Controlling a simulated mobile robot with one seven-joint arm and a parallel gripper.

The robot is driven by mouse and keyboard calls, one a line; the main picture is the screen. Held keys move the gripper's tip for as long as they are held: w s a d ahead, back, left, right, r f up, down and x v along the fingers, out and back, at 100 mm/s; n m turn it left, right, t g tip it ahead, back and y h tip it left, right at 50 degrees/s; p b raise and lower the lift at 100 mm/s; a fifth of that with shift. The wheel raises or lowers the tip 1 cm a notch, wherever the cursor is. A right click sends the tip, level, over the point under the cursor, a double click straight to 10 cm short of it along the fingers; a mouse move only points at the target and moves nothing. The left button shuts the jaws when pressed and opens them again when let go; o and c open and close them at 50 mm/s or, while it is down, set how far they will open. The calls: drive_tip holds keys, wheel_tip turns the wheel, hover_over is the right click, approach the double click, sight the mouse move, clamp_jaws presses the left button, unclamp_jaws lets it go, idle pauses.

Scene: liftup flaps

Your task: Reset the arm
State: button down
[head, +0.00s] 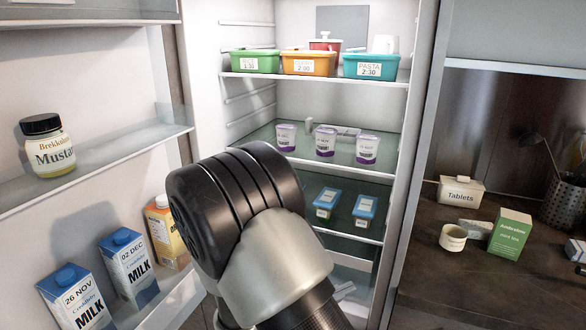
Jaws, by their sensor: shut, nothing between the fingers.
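A bent part of my own arm (245,230) rises from the bottom middle of the head view, with a black ribbed joint cover and a pale grey link. It stands in front of the open fridge (232,95) and covers part of its lower left inside. My gripper and its fingertips do not show in this view.
The open fridge door on the left holds a mustard jar (48,147), milk cartons (130,268) and a juice carton (165,230). Fridge shelves hold labelled tubs (308,63), purple yogurts (325,141) and blue-lidded boxes (365,210). A dark counter (440,285) with small items lies right.

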drive_tip(key=s+d+r+m+g+y, duration=0.4)
drive_tip(key=s+r+m, duration=0.1)
drive_tip(key=s+m, duration=0.2)
drive_tip(key=s+d+r+m+g+y, duration=0.3)
drive_tip(key=s+d+r+m+g, duration=0.15)
drive_tip(key=s+m, duration=0.3)
drive_tip(key=s+a+r+m+t+y, duration=0.4)
drive_tip(key=a+r+m+t+y, duration=0.15)
drive_tip(key=r, duration=0.35)
wheel_tip(320, 180, up, 20)
drive_tip(key=p, duration=2)
drive_tip(key=shift+r+m+p, duration=0.15)
drive_tip(key=shift+m+p, duration=0.15)
drive_tip(key=shift+m, duration=0.1)
